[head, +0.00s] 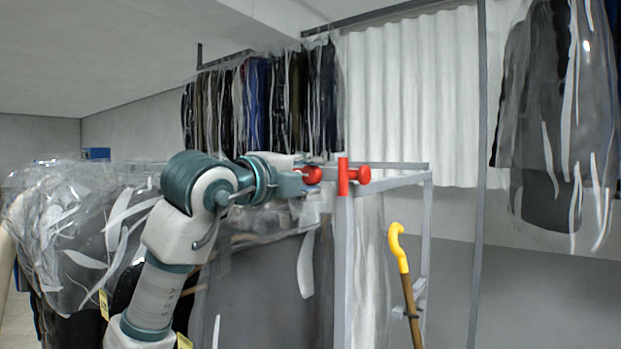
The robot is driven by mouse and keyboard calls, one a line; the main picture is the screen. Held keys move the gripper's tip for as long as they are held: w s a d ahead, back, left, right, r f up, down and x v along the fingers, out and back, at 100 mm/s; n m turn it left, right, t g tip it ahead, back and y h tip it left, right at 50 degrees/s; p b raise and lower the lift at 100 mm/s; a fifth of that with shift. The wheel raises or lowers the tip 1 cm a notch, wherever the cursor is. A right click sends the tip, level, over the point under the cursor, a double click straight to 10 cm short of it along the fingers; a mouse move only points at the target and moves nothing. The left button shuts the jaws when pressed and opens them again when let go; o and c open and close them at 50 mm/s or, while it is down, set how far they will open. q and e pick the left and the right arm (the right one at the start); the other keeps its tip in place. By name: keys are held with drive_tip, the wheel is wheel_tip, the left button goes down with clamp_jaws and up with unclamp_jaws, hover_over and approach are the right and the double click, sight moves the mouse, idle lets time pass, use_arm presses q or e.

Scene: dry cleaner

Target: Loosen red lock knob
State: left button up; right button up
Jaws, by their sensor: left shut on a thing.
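A red upright collar (343,178) sits at the top corner of a grey metal frame (343,260). A red round knob (313,174) is on the collar's left side, and a second red knob (363,174) sticks out on its right side. My left arm comes in from the lower left and its gripper (304,175) is shut on the left red knob. The fingers are small in view and partly hide that knob. My right gripper is not in view.
Plastic-covered garments hang at the left (75,235), on a back rail (265,105) and at the right (560,120). A yellow-handled stick (399,250) leans at the frame's right side. A thin grey pole (479,180) stands further right.

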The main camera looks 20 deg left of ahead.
use_arm(q)
drive_tip(key=shift+f, duration=0.15)
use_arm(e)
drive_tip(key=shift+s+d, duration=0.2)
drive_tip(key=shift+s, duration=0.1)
use_arm(q)
drive_tip(key=o, duration=1.1)
drive_tip(key=shift+w+a, duration=0.1)
drive_tip(key=shift+a, duration=0.05)
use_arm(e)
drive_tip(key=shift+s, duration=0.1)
use_arm(q)
drive_tip(key=shift+s+a, duration=0.1)
drive_tip(key=shift+s, duration=0.1)
drive_tip(key=v, duration=1.1)
drive_tip(key=shift+s+a, duration=0.15)
drive_tip(key=shift+s, duration=0.05)
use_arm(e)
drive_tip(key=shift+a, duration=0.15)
